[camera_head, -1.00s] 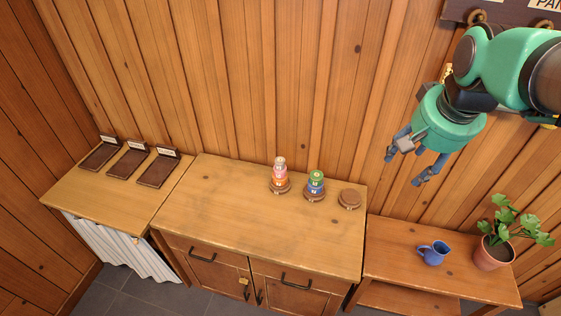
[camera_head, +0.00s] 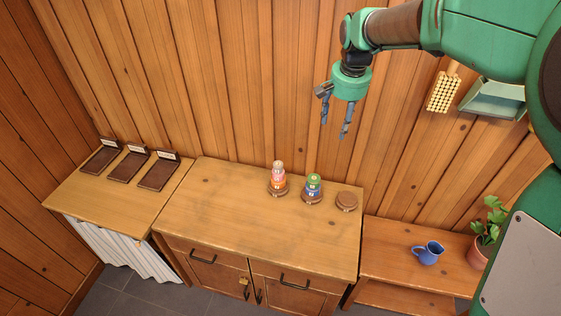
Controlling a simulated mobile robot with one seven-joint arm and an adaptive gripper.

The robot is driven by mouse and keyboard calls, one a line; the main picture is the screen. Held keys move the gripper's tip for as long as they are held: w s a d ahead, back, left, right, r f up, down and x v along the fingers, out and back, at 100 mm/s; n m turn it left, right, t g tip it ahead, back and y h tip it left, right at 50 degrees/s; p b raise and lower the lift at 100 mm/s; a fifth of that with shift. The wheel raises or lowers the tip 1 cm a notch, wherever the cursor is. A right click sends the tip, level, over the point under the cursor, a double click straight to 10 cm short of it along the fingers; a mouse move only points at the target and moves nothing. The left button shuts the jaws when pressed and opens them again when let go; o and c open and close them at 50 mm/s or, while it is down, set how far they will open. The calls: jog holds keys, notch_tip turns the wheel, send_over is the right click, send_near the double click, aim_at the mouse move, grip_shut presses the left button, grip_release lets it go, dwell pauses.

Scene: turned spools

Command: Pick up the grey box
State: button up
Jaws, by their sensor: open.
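I can make out no grey box in the head view. My gripper (camera_head: 333,129) is open and empty, fingers pointing down, high in front of the plank wall and above the right part of the cabinet top. Below it on the wooden cabinet (camera_head: 250,218) stand a pink and orange stack (camera_head: 278,180) and a green and blue stack (camera_head: 314,186), each on a round wooden base. A third round base (camera_head: 346,201) to their right is bare.
Several dark labelled trays, one here (camera_head: 159,172), lie on the left table (camera_head: 75,195). A blue jug (camera_head: 428,252) and a potted plant (camera_head: 484,245) stand on the lower right bench. A brush (camera_head: 444,92) and grey-green dustpan (camera_head: 494,99) hang by the wall. The cabinet's left part is clear.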

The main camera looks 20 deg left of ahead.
jog(key=w+a+f+g+p, duration=0.1)
jog(key=w+a+f+p, duration=0.1)
jog(key=w+a+f, duration=0.75)
jog(key=g+p, duration=0.1)
jog(key=p, duration=0.1)
send_over(278, 163)
notch_tip(278, 163, down, 12)
jog(key=shift+s+a+m+h, duration=0.1)
jog(key=shift+s+m+h, duration=0.05)
jog(key=shift+m+h, duration=0.25)
jog(key=shift+f+p, duration=0.3)
jog(key=shift+f, duration=4)
jog(key=shift+f, duration=0.1)
jog(key=shift+f+p, duration=0.3)
jog(key=shift+f, duration=2.2)
